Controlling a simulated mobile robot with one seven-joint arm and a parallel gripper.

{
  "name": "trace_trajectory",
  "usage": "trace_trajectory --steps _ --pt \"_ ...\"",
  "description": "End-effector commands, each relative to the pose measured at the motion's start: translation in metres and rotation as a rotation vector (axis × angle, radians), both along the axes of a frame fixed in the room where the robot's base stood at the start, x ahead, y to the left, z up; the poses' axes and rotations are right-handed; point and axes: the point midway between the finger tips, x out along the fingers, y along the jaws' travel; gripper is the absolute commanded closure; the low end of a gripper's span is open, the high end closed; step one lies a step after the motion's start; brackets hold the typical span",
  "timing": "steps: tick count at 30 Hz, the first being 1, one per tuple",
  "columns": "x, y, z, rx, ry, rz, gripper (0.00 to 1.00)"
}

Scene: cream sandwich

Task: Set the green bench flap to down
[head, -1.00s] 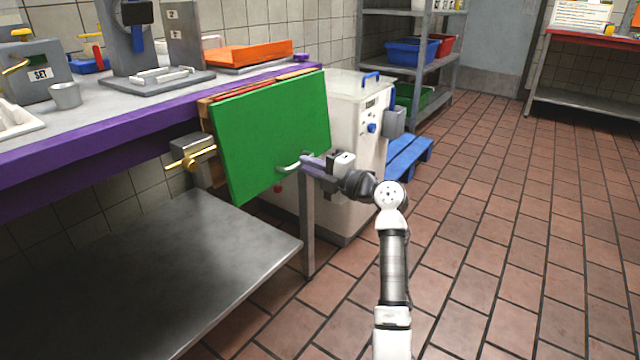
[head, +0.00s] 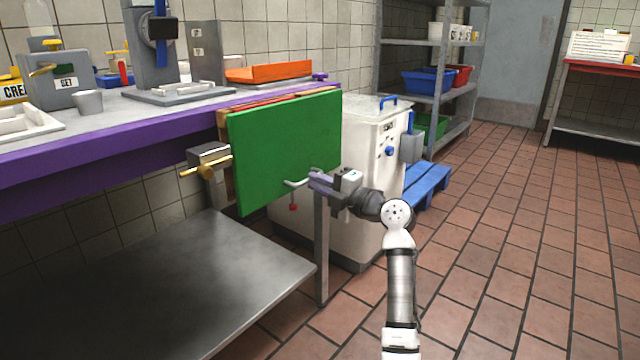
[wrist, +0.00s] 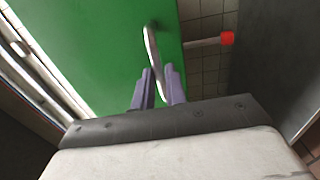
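The green bench flap (head: 285,145) hangs steeply from the bench's end, its broad green face toward me. It fills the upper left of the wrist view (wrist: 90,50). Its pale metal handle (head: 293,183) sits low on the face and shows as a curved bar in the wrist view (wrist: 152,45). My gripper (head: 318,181) is at the handle. In the wrist view, its two purple fingers (wrist: 157,85) stand close on either side of the bar and appear shut on it. The exact contact is partly hidden.
A brass-handled latch block (head: 208,160) is left of the flap. A red-tipped pin (head: 293,206) shows below the flap. A white machine (head: 370,150) stands behind it, near a bench leg (head: 322,250). A lower steel shelf (head: 200,285) is at left. The tiled floor at right is clear.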

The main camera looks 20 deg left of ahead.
Motion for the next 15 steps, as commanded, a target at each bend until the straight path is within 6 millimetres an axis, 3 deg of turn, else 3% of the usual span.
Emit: trace_trajectory --steps 5,15 --pt "-0.0003 0.0035 -0.0053 -0.006 0.007 0.004 0.67" --pt "-0.0021 -0.0052 -0.002 -0.001 0.003 0.002 0.67"
